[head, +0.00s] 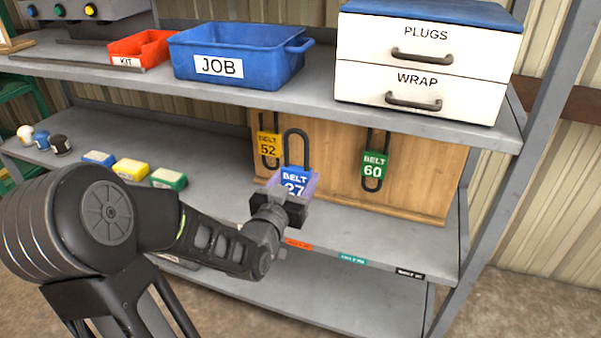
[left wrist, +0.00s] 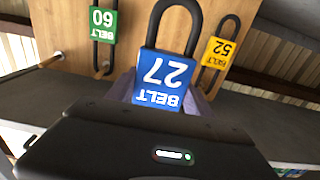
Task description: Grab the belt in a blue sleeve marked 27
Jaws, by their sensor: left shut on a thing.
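The belt in a blue sleeve marked 27 (head: 294,177) is a black loop with a blue label, upright in front of the wooden board. It also shows, upside down, in the left wrist view (left wrist: 163,80). My left gripper (head: 292,190) is shut on its blue sleeve, with a pale purple finger on each side. Whether the loop still touches a peg cannot be told. The yellow belt 52 (head: 268,146) hangs on the board to its left, and the green belt 60 (head: 373,165) hangs to its right. My right gripper is not in view.
The wooden board (head: 425,190) stands on the middle shelf (head: 400,240). Above are a blue JOB bin (head: 270,77), a red KIT tray (head: 150,45) and white PLUGS and WRAP drawers (head: 420,75). Coloured blocks (head: 131,169) lie left. A grey post (head: 520,150) stands right.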

